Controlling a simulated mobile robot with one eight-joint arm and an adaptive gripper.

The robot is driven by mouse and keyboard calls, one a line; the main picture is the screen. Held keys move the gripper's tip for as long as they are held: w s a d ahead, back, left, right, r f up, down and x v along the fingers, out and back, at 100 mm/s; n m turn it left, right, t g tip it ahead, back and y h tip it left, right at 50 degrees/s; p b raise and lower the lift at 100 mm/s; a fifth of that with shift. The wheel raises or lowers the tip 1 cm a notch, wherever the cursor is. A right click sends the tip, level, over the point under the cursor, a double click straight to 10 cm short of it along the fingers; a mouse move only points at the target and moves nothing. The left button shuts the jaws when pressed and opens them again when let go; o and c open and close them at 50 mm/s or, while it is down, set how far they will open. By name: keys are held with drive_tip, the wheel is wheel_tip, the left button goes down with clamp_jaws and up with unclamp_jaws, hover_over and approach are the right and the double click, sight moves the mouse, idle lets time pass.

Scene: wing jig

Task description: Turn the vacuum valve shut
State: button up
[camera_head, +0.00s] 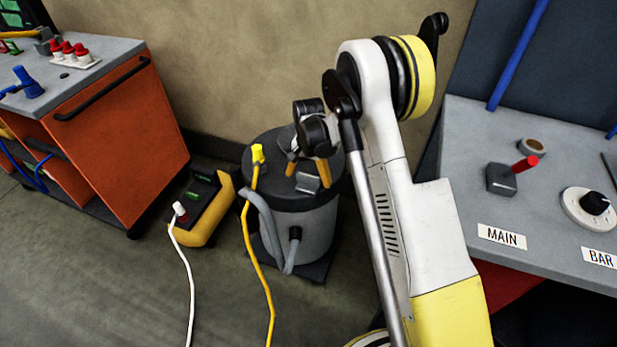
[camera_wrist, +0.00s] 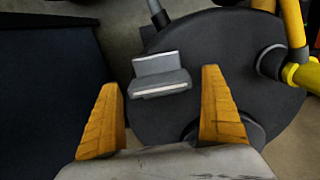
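A red-handled lever on a grey block (camera_head: 503,178) stands on the right bench beside a MAIN label. It looks like a valve, and its red handle points up and right. My gripper (camera_head: 307,179) is well to its left, low over the black lid of a grey drum-shaped vacuum (camera_head: 307,225). The gripper is open, its two orange fingers apart, as the wrist view (camera_wrist: 160,82) also shows. A grey rocker-like switch (camera_wrist: 162,78) on the lid appears between and just beyond the fingertips. I cannot tell whether the fingers touch it.
A dial (camera_head: 590,207) sits by a BAR label on the right bench (camera_head: 455,140). A yellow plug (camera_head: 257,154) with cord is on the vacuum lid. A yellow-black power unit (camera_head: 207,205) stands left of the vacuum, near an orange cabinet (camera_head: 125,140). Cords cross the open floor.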

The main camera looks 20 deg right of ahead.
wheel_tip(320, 180, up, 12)
idle(0.6)
wheel_tip(320, 180, up, 8)
drive_tip(key=n+t, duration=0.1)
hover_over(309, 176)
drive_tip(key=s, duration=0.4)
drive_tip(key=s+r+n+t, duration=0.2)
drive_tip(key=s+r, duration=0.5)
drive_tip(key=s, duration=0.1)
drive_tip(key=s+r+n+t, duration=0.1)
drive_tip(key=s+n+t, duration=0.3)
drive_tip(key=s, duration=1.2)
drive_tip(key=shift+s+d+r, duration=0.2)
drive_tip(key=shift+s+r, duration=0.05)
drive_tip(key=shift+s, duration=0.15)
